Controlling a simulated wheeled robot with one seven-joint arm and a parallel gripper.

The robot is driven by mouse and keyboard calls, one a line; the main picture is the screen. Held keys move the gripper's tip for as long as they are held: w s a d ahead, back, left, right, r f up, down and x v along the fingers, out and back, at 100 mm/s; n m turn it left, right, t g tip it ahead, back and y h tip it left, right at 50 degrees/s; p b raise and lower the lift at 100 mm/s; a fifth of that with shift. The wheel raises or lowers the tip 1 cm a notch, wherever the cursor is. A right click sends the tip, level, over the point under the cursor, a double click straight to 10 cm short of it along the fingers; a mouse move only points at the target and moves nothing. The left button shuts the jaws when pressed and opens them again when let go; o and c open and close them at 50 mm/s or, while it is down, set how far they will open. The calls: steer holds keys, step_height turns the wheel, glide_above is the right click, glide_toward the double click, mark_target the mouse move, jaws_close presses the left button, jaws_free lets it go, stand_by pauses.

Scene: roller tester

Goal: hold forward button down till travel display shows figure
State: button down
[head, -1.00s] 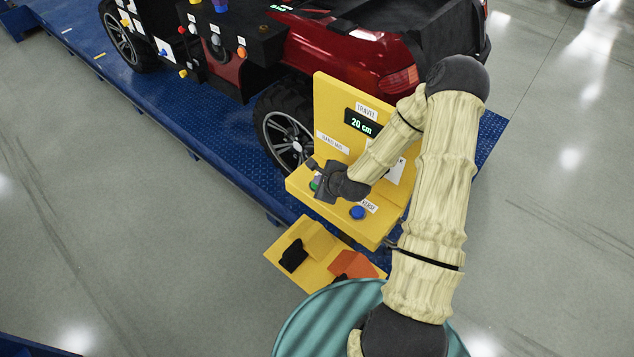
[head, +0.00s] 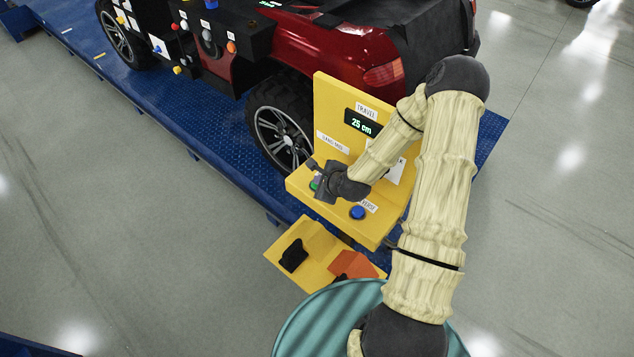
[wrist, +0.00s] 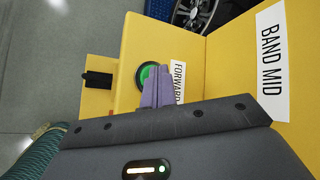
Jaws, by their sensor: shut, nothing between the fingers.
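The yellow control box (head: 335,95) carries a travel display (head: 361,123) that reads 25 cm. The green forward button (wrist: 148,76) sits on the box's lower panel, next to a FORWARD label (wrist: 178,82). A sliver of the green button also shows in the head view (head: 314,184), mostly hidden by my gripper. My gripper (wrist: 165,70) is shut and empty, its fingertips at the green button and appearing to touch it. A blue button (head: 357,212), by a label ending in VERSE, is to the right of my gripper.
A red vehicle (head: 325,45) stands on a blue platform (head: 190,110) behind the box. A lower yellow panel with a black pedal (head: 293,256) and an orange pedal (head: 352,264) is in front. Grey floor is clear at left.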

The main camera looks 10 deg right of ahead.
stand_by(0.7)
steer(key=shift+r+p, duration=0.7)
steer(key=shift+r, duration=0.15)
steer(key=shift+r+p, duration=1.95)
steer(key=shift+r, duration=0.6)
